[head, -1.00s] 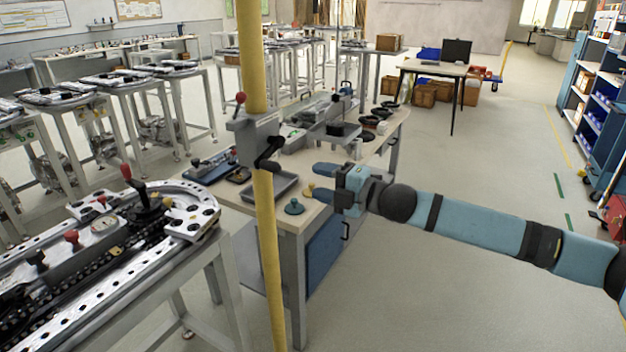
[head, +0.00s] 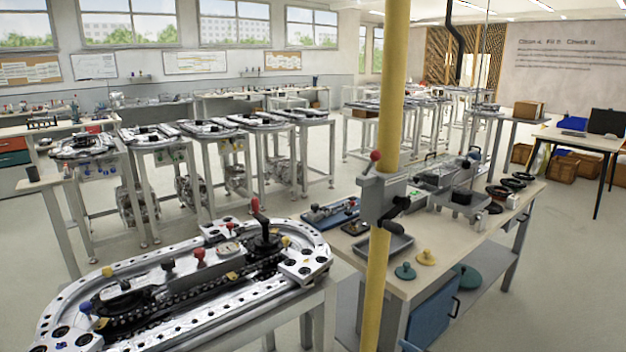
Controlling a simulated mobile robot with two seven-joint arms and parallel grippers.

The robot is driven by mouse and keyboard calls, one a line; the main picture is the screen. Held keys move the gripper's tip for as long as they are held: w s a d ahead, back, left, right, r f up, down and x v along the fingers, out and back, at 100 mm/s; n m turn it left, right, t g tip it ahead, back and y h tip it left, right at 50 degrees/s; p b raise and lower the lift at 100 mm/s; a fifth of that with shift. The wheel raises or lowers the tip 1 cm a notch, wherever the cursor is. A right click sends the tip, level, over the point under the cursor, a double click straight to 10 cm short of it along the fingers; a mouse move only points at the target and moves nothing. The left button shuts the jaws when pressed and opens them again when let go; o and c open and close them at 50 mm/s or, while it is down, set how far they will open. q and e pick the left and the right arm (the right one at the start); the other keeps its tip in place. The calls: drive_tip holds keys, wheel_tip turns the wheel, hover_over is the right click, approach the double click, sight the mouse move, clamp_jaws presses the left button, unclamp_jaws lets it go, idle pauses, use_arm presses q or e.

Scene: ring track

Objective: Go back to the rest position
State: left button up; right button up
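Neither of my grippers shows in the head view, and no part of my arms is clearly visible. The oval ring track (head: 170,300) stands on a metal frame at the lower left, with black and red knobs on it. A wooden workbench (head: 460,228) stands right of it.
A yellow post (head: 385,130) with a clamp (head: 384,195) rises between track and bench. More ring-track stands (head: 225,130) line up behind. A desk with a monitor (head: 606,122) and cardboard boxes (head: 563,166) are at the right. Open floor lies at the lower right.

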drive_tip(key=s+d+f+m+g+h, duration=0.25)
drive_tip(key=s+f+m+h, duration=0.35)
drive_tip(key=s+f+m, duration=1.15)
use_arm(q)
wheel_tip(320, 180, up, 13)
drive_tip(key=p, duration=1.4)
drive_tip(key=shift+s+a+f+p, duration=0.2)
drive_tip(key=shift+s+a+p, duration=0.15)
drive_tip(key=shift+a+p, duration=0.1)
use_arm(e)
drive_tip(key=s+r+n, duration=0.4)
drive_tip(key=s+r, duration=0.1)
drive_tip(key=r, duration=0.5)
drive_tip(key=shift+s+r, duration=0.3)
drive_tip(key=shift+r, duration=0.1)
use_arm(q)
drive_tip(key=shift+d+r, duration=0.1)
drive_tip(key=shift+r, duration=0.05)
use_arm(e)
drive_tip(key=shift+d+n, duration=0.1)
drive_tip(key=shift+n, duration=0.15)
